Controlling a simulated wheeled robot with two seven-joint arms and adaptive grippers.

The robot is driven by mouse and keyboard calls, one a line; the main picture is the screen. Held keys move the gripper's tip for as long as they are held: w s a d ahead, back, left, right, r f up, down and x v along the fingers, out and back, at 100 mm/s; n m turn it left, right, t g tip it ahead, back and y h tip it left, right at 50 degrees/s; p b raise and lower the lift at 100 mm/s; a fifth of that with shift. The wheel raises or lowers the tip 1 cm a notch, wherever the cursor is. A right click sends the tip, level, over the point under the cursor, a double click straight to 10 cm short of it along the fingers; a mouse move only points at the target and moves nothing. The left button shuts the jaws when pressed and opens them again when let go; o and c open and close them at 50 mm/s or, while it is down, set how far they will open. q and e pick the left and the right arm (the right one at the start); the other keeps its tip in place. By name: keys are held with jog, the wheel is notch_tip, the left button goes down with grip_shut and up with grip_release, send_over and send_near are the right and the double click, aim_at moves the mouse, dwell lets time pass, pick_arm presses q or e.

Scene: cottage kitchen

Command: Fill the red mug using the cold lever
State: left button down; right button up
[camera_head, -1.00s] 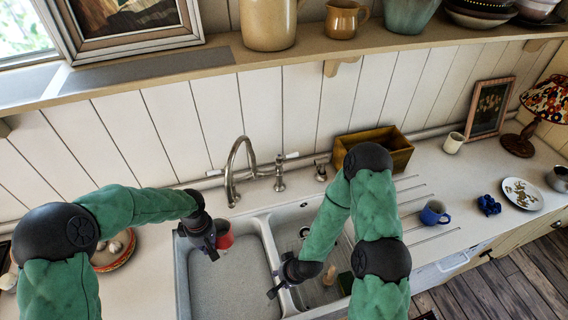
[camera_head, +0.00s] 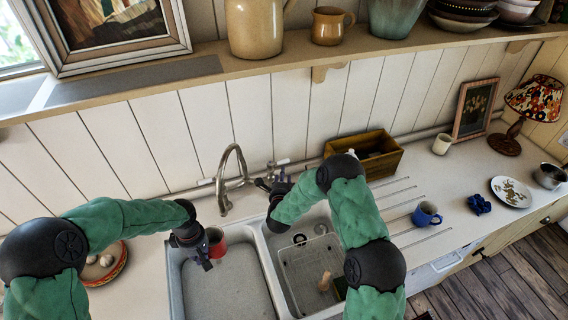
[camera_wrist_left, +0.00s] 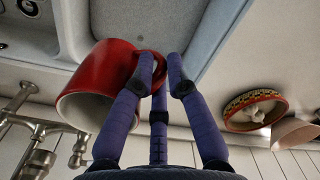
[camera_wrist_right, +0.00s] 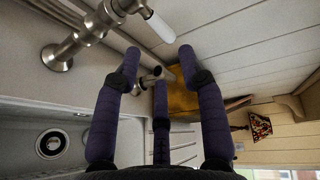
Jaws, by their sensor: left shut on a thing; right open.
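The red mug (camera_head: 217,246) is held over the back of the left sink basin, in front of the tap spout (camera_head: 222,180). My left gripper (camera_head: 207,262) is shut on its handle; the left wrist view shows the fingers around the handle of the mug (camera_wrist_left: 92,92). My right gripper (camera_head: 272,185) is open and empty beside the tap's right side, close to the right lever (camera_head: 283,162). I see no water stream.
A wooden box (camera_head: 385,165) stands behind the drainer, right of the tap. A blue mug (camera_head: 427,214) and a plate (camera_head: 511,192) are farther right. The right basin (camera_head: 290,275) holds a rack. A bowl (camera_head: 108,268) sits at left.

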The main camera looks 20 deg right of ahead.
aim_at(284, 162)
jog(key=x, duration=1)
jog(key=shift+d+f, duration=0.1)
grip_shut()
